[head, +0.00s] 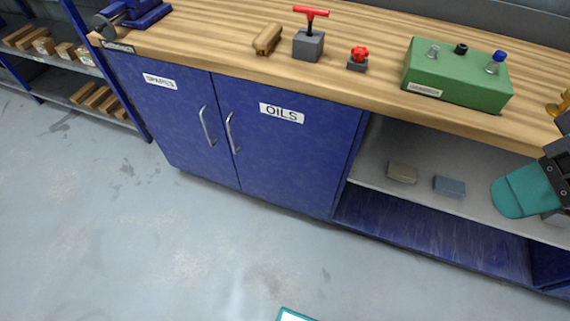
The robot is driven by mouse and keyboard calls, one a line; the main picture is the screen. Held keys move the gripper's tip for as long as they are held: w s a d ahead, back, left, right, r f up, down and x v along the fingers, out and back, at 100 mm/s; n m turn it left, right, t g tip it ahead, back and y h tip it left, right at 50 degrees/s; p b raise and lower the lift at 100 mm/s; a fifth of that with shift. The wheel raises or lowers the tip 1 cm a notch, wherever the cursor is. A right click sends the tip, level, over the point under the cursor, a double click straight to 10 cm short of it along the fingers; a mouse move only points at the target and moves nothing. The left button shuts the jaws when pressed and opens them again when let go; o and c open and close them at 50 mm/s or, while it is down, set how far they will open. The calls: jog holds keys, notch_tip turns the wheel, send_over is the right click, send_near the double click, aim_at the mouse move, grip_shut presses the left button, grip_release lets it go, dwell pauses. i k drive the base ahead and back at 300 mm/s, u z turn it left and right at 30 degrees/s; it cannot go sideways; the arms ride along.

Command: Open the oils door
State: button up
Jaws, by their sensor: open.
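The oils door (278,148) is a blue cabinet door with a white OILS label (282,113). It is closed, flush under the worktop. Its silver bar handle (233,133) stands upright near the door's left edge. My gripper (528,192) shows only in part at the right edge, with a teal rounded end and dark bolted parts. It is open, well to the right of the oils door and in front of the open shelf. Nothing shows in its grasp, but much of it is cut off by the frame.
The closed spares door (177,125) with its own handle (207,126) adjoins on the left. The wooden worktop (210,52) holds a green box (455,78), a red-handled block (308,44) and a red knob (358,57). The grey floor before the doors is clear.

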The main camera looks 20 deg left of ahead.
aim_at(290, 148)
jog(key=u, duration=0.35)
jog(key=k, duration=0.45)
jog(key=u, duration=1)
jog(key=i, duration=0.9)
jog(key=z, duration=0.7)
